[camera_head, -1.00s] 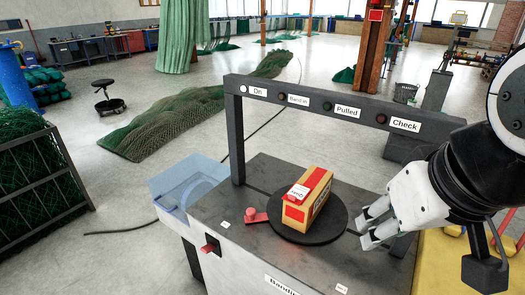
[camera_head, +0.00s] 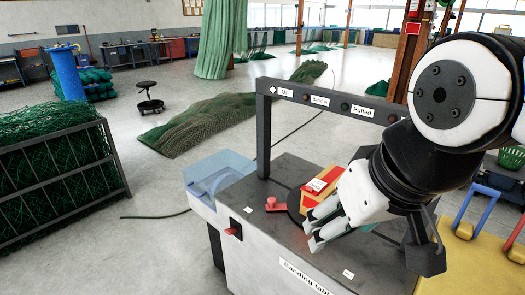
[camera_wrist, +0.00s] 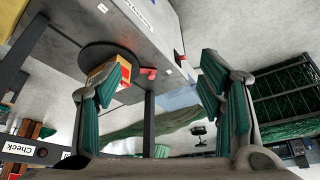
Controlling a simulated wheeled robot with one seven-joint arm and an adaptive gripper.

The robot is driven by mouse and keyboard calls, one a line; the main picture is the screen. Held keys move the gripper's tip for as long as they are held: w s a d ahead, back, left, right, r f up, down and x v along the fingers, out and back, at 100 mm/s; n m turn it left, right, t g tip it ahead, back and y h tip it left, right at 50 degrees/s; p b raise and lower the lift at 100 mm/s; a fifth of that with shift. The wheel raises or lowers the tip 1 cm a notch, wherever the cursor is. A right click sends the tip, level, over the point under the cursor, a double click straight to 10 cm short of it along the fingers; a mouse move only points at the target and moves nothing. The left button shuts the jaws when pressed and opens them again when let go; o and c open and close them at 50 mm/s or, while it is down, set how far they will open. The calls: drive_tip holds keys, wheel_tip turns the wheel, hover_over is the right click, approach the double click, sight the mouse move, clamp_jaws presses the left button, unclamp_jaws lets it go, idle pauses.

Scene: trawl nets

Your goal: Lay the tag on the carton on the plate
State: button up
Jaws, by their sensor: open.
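A yellow and red carton (camera_head: 325,187) sits on the dark round plate (camera_head: 294,216) on top of the banding table. A white tag (camera_head: 316,185) with print lies on the carton's top. My gripper (camera_head: 311,229) is open and empty, in front of the carton in the head view and hiding its lower part and much of the plate. In the wrist view, the carton (camera_wrist: 104,72) shows behind the left finger of my gripper (camera_wrist: 158,95), on the plate (camera_wrist: 100,51). I cannot make out the tag there.
A dark frame (camera_head: 263,135) with labelled lamps arches over the table. A red lever (camera_head: 275,204) lies left of the plate. A clear blue box (camera_head: 217,172) is at the table's left end.

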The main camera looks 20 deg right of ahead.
drive_tip(key=o, duration=0.6)
drive_tip(key=shift+w+a+f+m+g+y+b, duration=0.2)
drive_tip(key=shift+w+f+m+g+y+b, duration=0.3)
drive_tip(key=shift+w+f+m+g, duration=0.5)
drive_tip(key=w+f+m+g+y+b, duration=0.1)
drive_tip(key=w+f+m+y+b, duration=0.15)
drive_tip(key=w+f+m, duration=0.35)
drive_tip(key=m+t+y+b, duration=0.6)
drive_tip(key=m+t, duration=0.6)
drive_tip(key=m, duration=0.9)
approach(315, 186)
drive_tip(key=shift+h, duration=0.25)
drive_tip(key=s+d+r, duration=0.2)
drive_tip(key=s, duration=0.1)
drive_tip(key=shift+s+r, duration=0.1)
drive_tip(key=shift+r, duration=0.3)
drive_tip(key=shift+a, duration=0.1)
drive_tip(key=x, duration=1.3)
drive_tip(key=shift+w+a+f, duration=0.25)
drive_tip(key=shift+f, duration=0.1)
